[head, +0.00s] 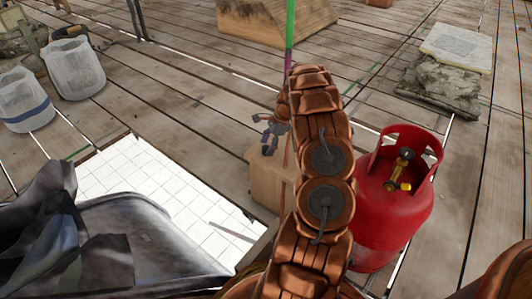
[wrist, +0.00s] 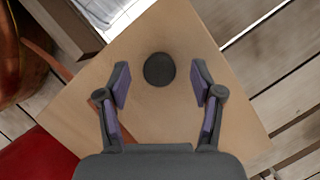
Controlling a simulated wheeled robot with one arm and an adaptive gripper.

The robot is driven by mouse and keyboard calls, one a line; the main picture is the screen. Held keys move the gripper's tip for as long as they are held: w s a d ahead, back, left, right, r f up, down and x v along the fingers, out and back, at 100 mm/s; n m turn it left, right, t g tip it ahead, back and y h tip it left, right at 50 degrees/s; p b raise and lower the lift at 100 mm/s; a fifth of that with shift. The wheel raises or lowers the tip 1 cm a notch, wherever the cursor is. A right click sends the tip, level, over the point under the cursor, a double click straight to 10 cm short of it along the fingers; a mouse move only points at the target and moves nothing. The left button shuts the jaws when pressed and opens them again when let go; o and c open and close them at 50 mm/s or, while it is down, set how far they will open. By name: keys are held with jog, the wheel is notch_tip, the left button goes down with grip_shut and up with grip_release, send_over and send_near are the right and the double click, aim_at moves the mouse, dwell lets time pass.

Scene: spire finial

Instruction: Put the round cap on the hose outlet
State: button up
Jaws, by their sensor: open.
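A dark round disc, the round cap (wrist: 159,69), lies on the top of a light wooden block (wrist: 185,30) in the wrist view. The block also shows in the head view (head: 266,186), where I cannot make out the cap. My gripper (wrist: 160,84) is open above the block, its two fingers apart on either side of the cap's near edge, and nothing is held. In the head view my gripper (head: 268,138) is over the block, partly behind my arm. A red gas cylinder (head: 397,222) stands right of the block. Its brass valve (head: 393,182) sits inside the collar; I cannot tell exactly which part is the hose outlet.
A white tiled opening (head: 150,185) with a wooden edge lies left of the block. White buckets (head: 75,70) stand at the far left. A stone block (head: 440,82) and a large wooden box (head: 275,20) stand farther back. Plank floor between them is mostly clear.

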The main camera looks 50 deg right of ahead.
jog(key=shift+w+a+f, duration=0.1)
jog(key=shift+a+f, duration=0.15)
jog(key=shift+f, duration=0.4)
jog(key=shift+c, duration=0.2)
jog(key=c, duration=1.1)
jog(key=shift+o, duration=0.2)
jog(key=shift+r, duration=0.15)
jog(key=shift+r, duration=0.25)
notch_tip(320, 180, up, 3)
jog(key=shift+w+r+p, duration=0.1)
jog(key=shift+w+p, duration=0.05)
jog(key=shift+p, duration=0.8)
jog(key=shift+s+a, duration=0.25)
jog(key=shift+s, duration=0.65)
jog(key=s+a+r+p, duration=0.1)
jog(key=s+a+p, duration=0.2)
jog(key=s, duration=1)
jog(key=shift+s+a+p, duration=0.3)
jog(key=shift+a+p, duration=0.05)
jog(key=shift+a, duration=0.4)
